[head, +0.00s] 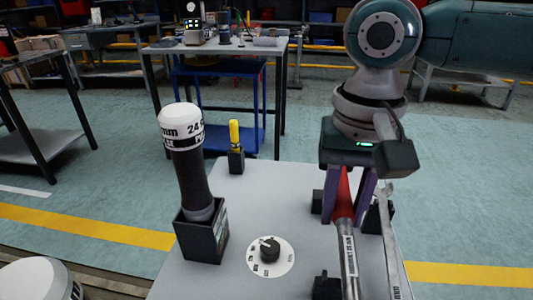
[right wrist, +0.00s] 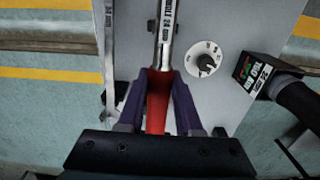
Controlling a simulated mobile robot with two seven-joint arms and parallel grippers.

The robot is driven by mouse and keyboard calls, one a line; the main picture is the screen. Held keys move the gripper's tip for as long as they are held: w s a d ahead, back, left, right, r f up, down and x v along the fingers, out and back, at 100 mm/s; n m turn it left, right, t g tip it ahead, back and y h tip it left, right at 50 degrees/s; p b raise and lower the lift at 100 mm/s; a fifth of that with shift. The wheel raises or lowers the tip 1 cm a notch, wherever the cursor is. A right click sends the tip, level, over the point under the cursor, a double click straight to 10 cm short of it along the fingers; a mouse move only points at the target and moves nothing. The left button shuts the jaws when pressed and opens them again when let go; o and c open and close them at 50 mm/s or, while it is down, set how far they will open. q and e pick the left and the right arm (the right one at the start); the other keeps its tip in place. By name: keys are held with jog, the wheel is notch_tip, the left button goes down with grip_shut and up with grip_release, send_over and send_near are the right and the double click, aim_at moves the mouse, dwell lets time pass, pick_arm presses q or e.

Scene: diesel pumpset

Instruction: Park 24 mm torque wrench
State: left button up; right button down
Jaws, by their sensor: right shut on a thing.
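The torque wrench has a red handle (head: 343,197) and a silver shaft (head: 348,255) with a printed label. My right gripper (head: 345,195) is shut on the red handle, with one purple finger on each side. In the right wrist view the gripper (right wrist: 158,90) closes around the red handle (right wrist: 157,110), and the labelled shaft (right wrist: 165,35) runs away over the grey tabletop. Black blocks (head: 327,287) stand beside the shaft; I cannot tell whether the wrench rests on them. The wrench's far end is cut off. My left gripper is out of view.
A spanner (head: 389,245) lies just right of the wrench. A dial (head: 270,255) and a black box (head: 201,235) holding a white-capped tool (head: 184,150) are to the left. A yellow-handled tool (head: 235,138) stands in a holder behind. The grey tabletop (head: 275,195) is clear between.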

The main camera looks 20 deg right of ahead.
jog(key=shift+r+p, duration=0.2)
jog(key=shift+p, duration=0.25)
notch_tip(320, 180, down, 4)
jog(key=shift+f+b, duration=0.1)
jog(key=shift+b, duration=0.35)
jog(key=shift+f+b, duration=0.4)
jog(key=shift+f, duration=0.7)
jog(key=shift+r, duration=0.1)
jog(key=shift+p, duration=0.4)
jog(key=shift+p, duration=0.5)
